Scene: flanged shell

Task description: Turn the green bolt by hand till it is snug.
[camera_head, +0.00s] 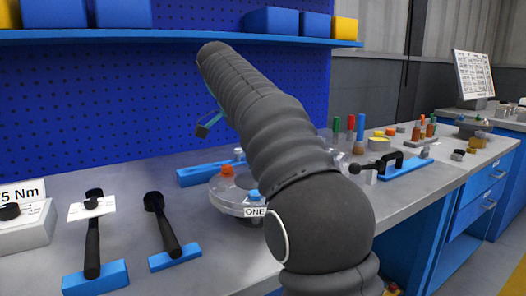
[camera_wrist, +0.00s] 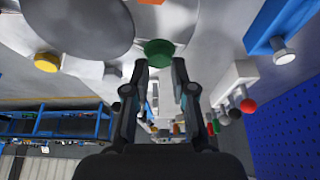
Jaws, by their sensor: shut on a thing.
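The green bolt (camera_wrist: 159,50) shows in the wrist view at the edge of the grey flanged shell (camera_wrist: 85,25). My gripper (camera_wrist: 160,66) has a fingertip on each side of its green head and is shut on it. In the head view the shell's flange (camera_head: 232,209) stands on the bench, partly behind my arm. An orange bolt (camera_head: 227,170) and a blue bolt (camera_head: 254,196) show on it, with a label reading ONE (camera_head: 255,211). The green bolt and my fingertips are hidden there by my arm. How tight the bolt is cannot be seen.
Two black-handled tools (camera_head: 92,240) (camera_head: 165,228) rest on blue holders at the left front, beside a white "5 Nm" box (camera_head: 25,228). A black clamp-like tool (camera_head: 378,166) and several coloured pegs (camera_head: 350,122) stand to the right. A blue pegboard (camera_head: 100,90) rises behind.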

